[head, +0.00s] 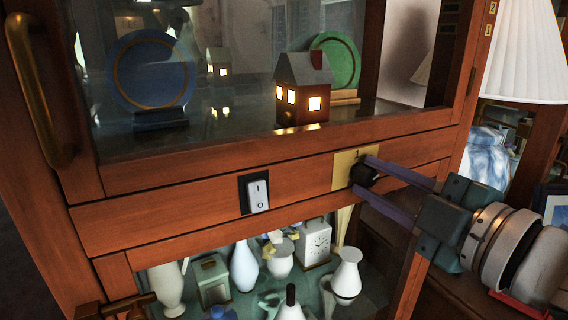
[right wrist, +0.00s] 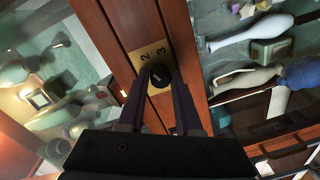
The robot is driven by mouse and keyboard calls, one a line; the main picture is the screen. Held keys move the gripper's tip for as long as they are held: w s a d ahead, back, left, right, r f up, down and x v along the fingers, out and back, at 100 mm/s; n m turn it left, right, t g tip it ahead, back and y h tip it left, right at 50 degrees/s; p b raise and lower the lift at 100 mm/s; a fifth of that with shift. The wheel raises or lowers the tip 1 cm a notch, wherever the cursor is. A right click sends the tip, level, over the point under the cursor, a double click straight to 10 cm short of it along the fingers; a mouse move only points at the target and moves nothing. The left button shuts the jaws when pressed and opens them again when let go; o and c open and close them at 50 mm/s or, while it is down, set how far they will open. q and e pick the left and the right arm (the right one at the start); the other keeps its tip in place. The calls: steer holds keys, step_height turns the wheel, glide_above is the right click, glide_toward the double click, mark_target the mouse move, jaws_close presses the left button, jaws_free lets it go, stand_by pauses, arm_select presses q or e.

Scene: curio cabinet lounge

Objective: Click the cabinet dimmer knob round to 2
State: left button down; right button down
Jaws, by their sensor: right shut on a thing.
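The dimmer knob (head: 362,174) is small, round and black, on a brass plate (head: 341,170) in the cabinet's wooden rail. In the right wrist view the knob (right wrist: 160,79) sits between my two fingertips. My right gripper (head: 364,176) reaches in from the right and is shut on the knob. A 1 shows at the plate's top in the head view. I cannot tell which number the knob points to. My left gripper is out of view.
A white rocker switch (head: 258,194) is left of the knob on the same rail. A lit model house (head: 302,88) and plates stand behind glass above. White vases (head: 347,275) and a clock fill the lower case. A brass handle (head: 40,90) sticks out at left.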

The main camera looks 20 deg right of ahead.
steer(key=shift+n, duration=0.5)
steer(key=c, duration=0.6)
jaws_free()
steer(key=s, duration=0.6)
steer(key=s+d, duration=0.1)
steer(key=s, duration=0.2)
steer(key=shift+s+r+p, duration=0.25)
steer(key=shift+s+p, duration=0.15)
